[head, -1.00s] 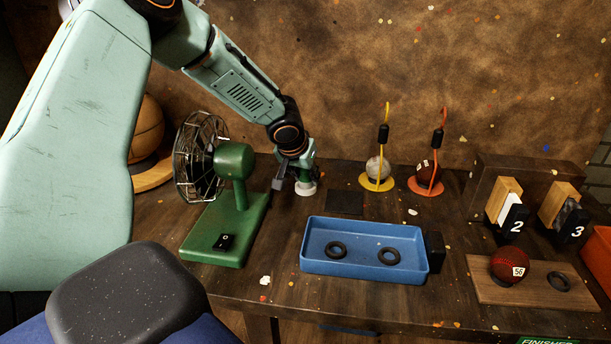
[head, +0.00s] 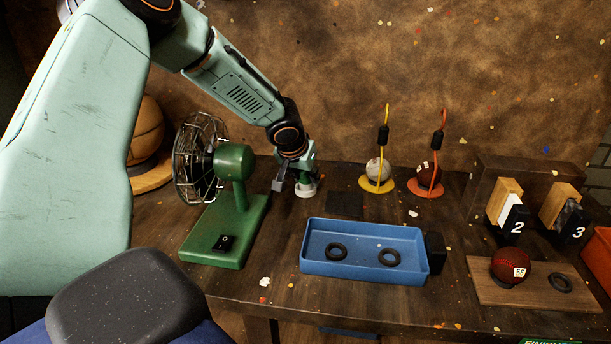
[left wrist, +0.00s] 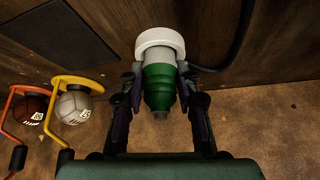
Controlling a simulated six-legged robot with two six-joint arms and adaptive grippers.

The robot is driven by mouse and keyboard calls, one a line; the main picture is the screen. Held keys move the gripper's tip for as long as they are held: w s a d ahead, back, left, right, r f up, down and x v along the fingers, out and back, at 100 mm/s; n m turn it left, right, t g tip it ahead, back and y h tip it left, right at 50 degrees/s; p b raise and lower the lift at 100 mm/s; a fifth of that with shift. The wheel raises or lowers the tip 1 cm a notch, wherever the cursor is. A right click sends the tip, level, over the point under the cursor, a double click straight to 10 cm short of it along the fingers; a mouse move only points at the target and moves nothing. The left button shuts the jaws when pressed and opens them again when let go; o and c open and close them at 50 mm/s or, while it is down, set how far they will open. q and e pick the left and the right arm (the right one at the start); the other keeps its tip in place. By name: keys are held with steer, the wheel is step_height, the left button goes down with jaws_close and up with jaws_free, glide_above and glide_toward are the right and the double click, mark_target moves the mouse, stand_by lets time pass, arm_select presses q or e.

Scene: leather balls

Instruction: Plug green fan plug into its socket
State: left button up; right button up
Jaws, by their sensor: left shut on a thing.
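The green plug (left wrist: 158,88) sits between the two fingers of my left gripper (left wrist: 160,75) in the left wrist view, and the gripper is shut on it. A pale grey section and a round white socket ring (left wrist: 160,36) line up with the plug's front end. In the head view my left gripper (head: 301,178) is low over the white socket (head: 305,191) on the table, with the plug upright. The plug end meets the socket area, but I cannot tell how deeply it is seated. The green fan (head: 233,190) stands to the left. My right gripper is not in view.
A blue tray (head: 365,277) with two black rings is in front on the right. Two balls on yellow (head: 376,184) and orange (head: 426,189) stands are to the right. A dark cable (left wrist: 235,45) runs beside the socket. A basketball (head: 146,128) stands behind the fan.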

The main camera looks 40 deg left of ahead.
arm_select(q)
steer(key=shift+s+f+p, duration=0.15)
steer(key=shift+p, duration=0.2)
steer(key=shift+r, duration=0.3)
steer(key=shift+w+r+b, duration=0.15)
steer(key=shift+w+b, duration=0.05)
steer(key=shift+b, duration=0.45)
stand_by(1.0)
steer(key=shift+f+b, duration=0.3)
steer(key=shift+b, duration=0.55)
stand_by(1.4)
steer(key=shift+s+d+f+b, duration=0.15)
steer(key=shift+s+f+b, duration=0.3)
steer(key=shift+f+b, duration=0.25)
stand_by(0.9)
steer(key=shift+w+r+p, duration=0.3)
steer(key=shift+r+p, duration=0.3)
steer(key=shift+r, duration=0.1)
steer(key=shift+r, duration=0.2)
stand_by(0.4)
steer(key=shift+w+b, duration=0.15)
steer(key=shift+b, duration=0.35)
